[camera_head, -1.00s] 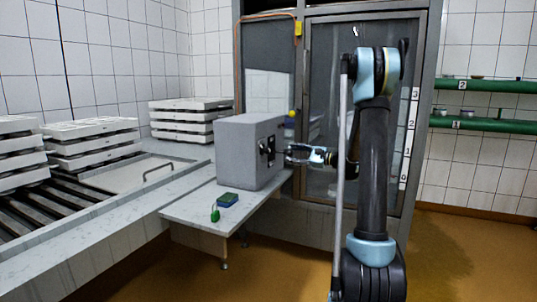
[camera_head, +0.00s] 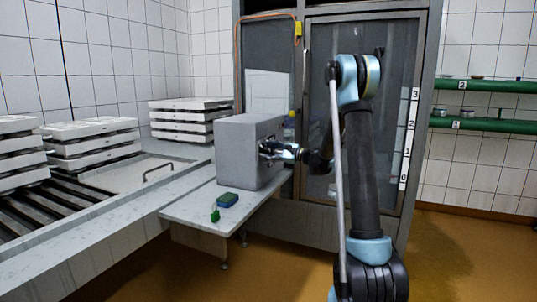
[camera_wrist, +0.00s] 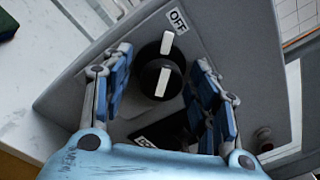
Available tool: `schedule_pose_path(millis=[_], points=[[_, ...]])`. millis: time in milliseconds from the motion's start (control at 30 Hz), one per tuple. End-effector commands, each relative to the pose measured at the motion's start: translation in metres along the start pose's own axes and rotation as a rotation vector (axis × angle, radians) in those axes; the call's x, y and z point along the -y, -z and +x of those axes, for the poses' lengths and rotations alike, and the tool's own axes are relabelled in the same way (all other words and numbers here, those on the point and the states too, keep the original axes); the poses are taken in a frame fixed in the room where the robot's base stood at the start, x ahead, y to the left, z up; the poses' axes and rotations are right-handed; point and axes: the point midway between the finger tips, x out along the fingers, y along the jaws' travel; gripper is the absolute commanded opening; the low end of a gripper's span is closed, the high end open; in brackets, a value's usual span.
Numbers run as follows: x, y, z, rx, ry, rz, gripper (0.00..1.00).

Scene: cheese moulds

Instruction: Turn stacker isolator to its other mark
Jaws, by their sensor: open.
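The stacker isolator is a round black knob (camera_wrist: 150,72) with white bars on it, on the face of a grey box (camera_head: 240,155). In the wrist view its upper white bar lies close to the OFF label (camera_wrist: 178,21). A second label (camera_wrist: 145,142) below the knob is mostly cut off by my gripper and cannot be read. My gripper (camera_wrist: 163,65) is open, with one blue-padded finger on each side of the knob and gaps visible. In the head view my gripper (camera_head: 272,150) is at the box's right face and hides the knob.
White mould stacks (camera_head: 95,145) stand left. A glass-doored cabinet (camera_head: 395,60) stands close behind the arm.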

Motion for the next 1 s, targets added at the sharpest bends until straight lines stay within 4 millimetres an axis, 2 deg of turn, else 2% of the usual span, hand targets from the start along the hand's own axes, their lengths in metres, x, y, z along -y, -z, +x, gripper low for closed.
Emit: schedule_pose_path(millis=[200, 267, 400, 433, 1000], points=[[0.0000, 0.0000, 0.0003, 0.000, 0.000, 0.000, 0.54], [0.0000, 0.0000, 0.0003, 0.000, 0.000, 0.000, 0.43], [0.0002, 0.0000, 0.0005, 0.000, 0.000, 0.000, 0.11], [0.0002, 0.0000, 0.0005, 0.000, 0.000, 0.000, 0.10], [0.0005, -0.0004, 0.0021, 0.005, 0.002, -0.061, 0.10]])
